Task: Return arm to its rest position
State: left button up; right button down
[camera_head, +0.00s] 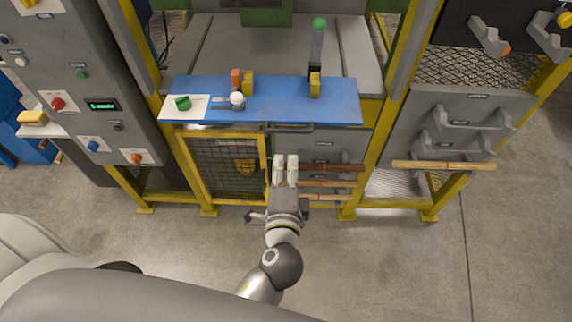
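My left arm reaches forward from the bottom middle of the head view, and its gripper (286,160) points away from me, in front of the yellow-framed bench. Its two pale fingers lie close side by side, with no object seen between them. The left ends of several wooden rods, such as a dark brown rod (335,167), come close to the fingers in the picture. I cannot tell whether they touch. My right gripper is not in view.
A blue work surface (280,103) lies beyond the gripper, with a mesh door (220,148) below it. A control panel (88,90) stands at left. A light rod (443,166) lies by the grey rack (430,100) at right. The concrete floor (400,265) is clear.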

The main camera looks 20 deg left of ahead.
pick_arm(q)
jog(key=s+d+f+n+g+h, duration=0.1)
jog(key=s+f+g, duration=0.15)
jog(key=f, duration=0.85)
jog(key=s+f+g+h, duration=0.2)
jog(key=s+f, duration=0.2)
jog(key=f, duration=0.7)
jog(key=s+d+f+n+g+h, duration=0.1)
jog(key=s+f+g, duration=0.2)
jog(key=f, duration=0.9)
jog(key=s+a+f+n+g, duration=0.3)
jog(key=s+a+f+n, duration=0.2)
jog(key=s+f, duration=0.4)
jog(key=s+a+f+n+g, duration=0.3)
jog(key=s+a+f+n, duration=0.2)
jog(key=s, duration=1.2)
notch_tip(320, 180, down, 5)
jog(key=a, duration=0.3)
jog(key=shift+r, duration=0.15)
jog(key=shift+d+g, duration=0.1)
jog(key=shift+g, duration=0.15)
